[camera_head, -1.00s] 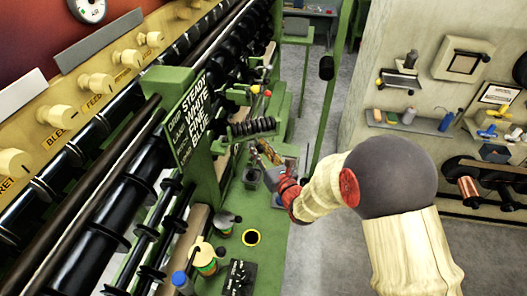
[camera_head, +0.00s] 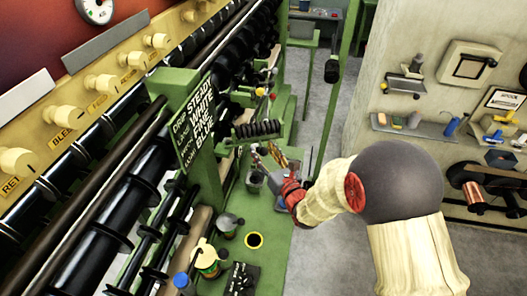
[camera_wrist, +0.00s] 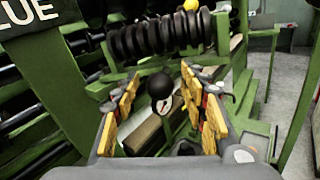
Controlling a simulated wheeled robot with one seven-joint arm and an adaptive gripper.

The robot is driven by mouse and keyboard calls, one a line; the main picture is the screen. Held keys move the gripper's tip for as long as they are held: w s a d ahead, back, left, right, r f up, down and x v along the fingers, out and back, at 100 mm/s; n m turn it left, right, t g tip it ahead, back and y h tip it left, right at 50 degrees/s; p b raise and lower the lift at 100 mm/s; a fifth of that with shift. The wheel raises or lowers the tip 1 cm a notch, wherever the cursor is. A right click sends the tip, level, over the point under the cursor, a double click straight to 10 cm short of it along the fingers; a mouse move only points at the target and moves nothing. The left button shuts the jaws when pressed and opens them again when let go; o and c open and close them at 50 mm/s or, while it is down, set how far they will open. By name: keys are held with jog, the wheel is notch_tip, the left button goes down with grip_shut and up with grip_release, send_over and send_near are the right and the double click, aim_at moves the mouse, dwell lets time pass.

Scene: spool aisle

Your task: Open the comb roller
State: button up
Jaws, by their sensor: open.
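The comb roller, a black ribbed roller (camera_head: 257,130), sits on a green bracket beside the lettered green board. In the wrist view the roller (camera_wrist: 165,38) lies across the top, beyond the fingers. A black ball knob (camera_wrist: 160,86) shows below the roller, between my fingers in the picture; I cannot tell whether it belongs to the roller. My gripper (camera_head: 268,156) is just in front of and below the roller. Its yellow-padded fingers in the wrist view (camera_wrist: 163,105) are spread apart, with nothing seen gripped. No contact with the knob is clear.
The green board (camera_head: 192,120) with white lettering stands left of the roller. Small pots and a spool (camera_head: 207,262) stand on the green bench below. A green post (camera_head: 326,115) rises to the right. A wall with shelves (camera_head: 415,125) stands farther right, beyond grey floor.

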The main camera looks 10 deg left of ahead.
jog(key=v, duration=1.2)
